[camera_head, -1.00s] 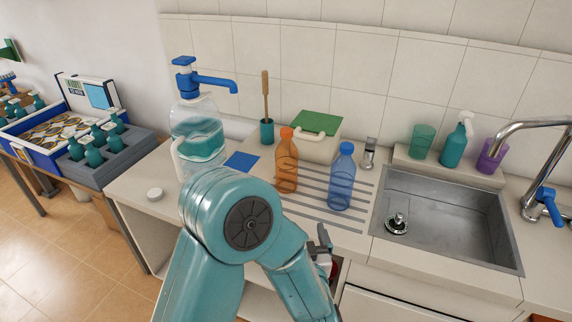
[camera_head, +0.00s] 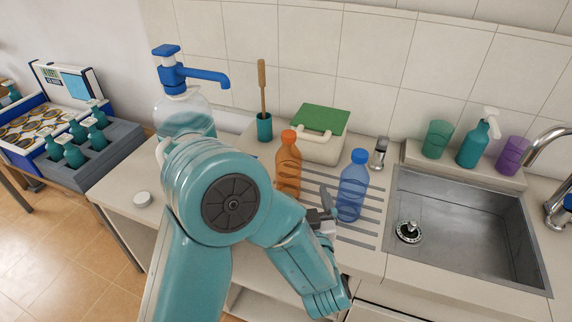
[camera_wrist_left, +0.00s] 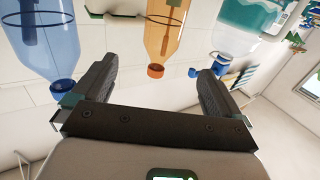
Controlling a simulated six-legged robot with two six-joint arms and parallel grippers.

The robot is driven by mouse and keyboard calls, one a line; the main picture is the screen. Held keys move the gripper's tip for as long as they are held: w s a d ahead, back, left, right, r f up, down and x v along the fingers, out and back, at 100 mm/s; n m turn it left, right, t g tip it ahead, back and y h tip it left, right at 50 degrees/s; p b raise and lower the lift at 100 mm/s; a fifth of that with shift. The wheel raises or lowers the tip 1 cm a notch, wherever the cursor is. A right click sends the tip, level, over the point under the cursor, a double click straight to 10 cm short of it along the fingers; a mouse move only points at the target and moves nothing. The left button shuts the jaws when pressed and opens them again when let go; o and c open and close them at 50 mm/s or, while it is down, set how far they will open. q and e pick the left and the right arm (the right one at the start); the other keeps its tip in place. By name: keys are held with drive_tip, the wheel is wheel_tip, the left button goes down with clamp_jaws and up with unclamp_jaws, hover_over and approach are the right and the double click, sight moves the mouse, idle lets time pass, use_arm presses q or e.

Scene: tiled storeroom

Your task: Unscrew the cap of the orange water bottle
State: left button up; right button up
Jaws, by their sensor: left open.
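The orange water bottle (camera_head: 288,168) stands upright on the ribbed drainboard, its orange cap (camera_head: 289,136) on top. In the left wrist view, which is upside down, the orange bottle (camera_wrist_left: 165,28) and its cap (camera_wrist_left: 155,71) show beyond the gap between my fingers. My left gripper (camera_head: 327,205) is in front of the bottles, low and to the right of the orange one. It also shows in the left wrist view (camera_wrist_left: 152,85), with its fingers apart and nothing between them. The right gripper is not in view.
A blue bottle (camera_head: 352,187) stands right of the orange one, close to my left gripper. Behind are a green-topped box (camera_head: 320,135) and a brush holder (camera_head: 264,127). The sink (camera_head: 465,225) lies right, the water jug (camera_head: 186,115) left.

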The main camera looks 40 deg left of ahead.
sight(292, 165)
use_arm(q)
drive_tip(key=p+x, duration=0.2)
drive_tip(key=x, duration=0.7)
drive_tip(key=shift+w+a+r, duration=0.1)
drive_tip(key=shift+w+a, duration=0.2)
drive_tip(key=shift+w, duration=0.05)
drive_tip(key=shift+r, duration=0.1)
drive_tip(key=shift+w+a+r+p, duration=0.15)
drive_tip(key=shift+a+p, duration=0.1)
drive_tip(key=shift+p, duration=0.15)
drive_tip(key=p+x, duration=0.1)
drive_tip(key=x, duration=0.3)
drive_tip(key=shift+w+a+p, duration=0.15)
drive_tip(key=shift+a+p, duration=0.15)
drive_tip(key=shift+w+a, duration=0.15)
drive_tip(key=shift+a, duration=0.05)
drive_tip(key=shift+w, duration=0.1)
